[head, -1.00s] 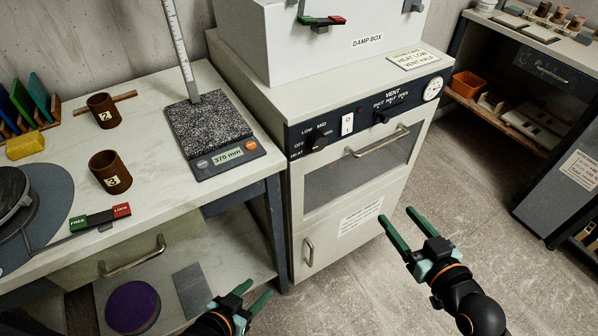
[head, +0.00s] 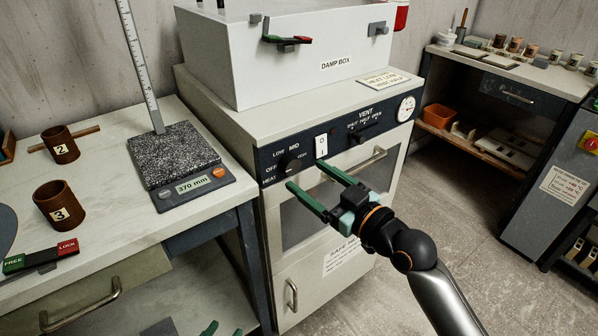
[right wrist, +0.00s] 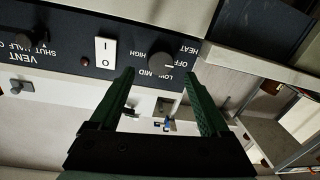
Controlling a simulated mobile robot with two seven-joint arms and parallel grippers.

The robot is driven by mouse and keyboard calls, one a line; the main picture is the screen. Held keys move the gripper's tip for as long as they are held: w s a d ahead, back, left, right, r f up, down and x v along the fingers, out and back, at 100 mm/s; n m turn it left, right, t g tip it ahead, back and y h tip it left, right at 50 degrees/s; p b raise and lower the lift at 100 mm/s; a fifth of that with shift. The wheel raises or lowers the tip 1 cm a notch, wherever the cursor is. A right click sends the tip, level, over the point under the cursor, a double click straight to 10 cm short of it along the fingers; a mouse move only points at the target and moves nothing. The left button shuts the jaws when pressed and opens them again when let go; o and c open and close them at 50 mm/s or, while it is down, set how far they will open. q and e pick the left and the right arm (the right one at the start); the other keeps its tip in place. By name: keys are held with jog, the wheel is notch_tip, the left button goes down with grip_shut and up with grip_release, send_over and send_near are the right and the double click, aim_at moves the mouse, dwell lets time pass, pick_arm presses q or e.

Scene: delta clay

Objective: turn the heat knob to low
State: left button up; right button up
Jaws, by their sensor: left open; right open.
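The heat knob (head: 289,165) is a black round knob on the dark panel of the white cabinet, with OFF, LOW, MID and HIGH printed around it. Its pointer direction is too dark to tell. It also shows in the right wrist view (right wrist: 160,60). My right gripper (head: 304,173) is open just in front of the panel. In the right wrist view the knob appears between and just beyond the two green fingertips (right wrist: 159,74), with no visible contact. My left gripper (head: 224,331) is open at the bottom edge, mostly cut off.
A white rocker switch (head: 321,146) sits right of the knob, then a vent knob (head: 357,137) and a dial gauge (head: 406,108). The oven door handle (head: 367,160) sticks out below the panel. A card (head: 390,79) mentioning heat low lies on the cabinet top.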

aim_at(294, 167)
pick_arm(q)
jog(key=shift+w+r+t, duration=0.3)
jog(key=shift+w+r, duration=0.1)
jog(key=shift+r, duration=0.3)
jog(key=shift+w+r+t, duration=0.3)
jog(key=shift+w+r, duration=0.05)
jog(key=shift+r, duration=0.35)
pick_arm(e)
jog(key=shift+x, duration=1.95)
jog(key=shift+c, duration=0.2)
grip_shut()
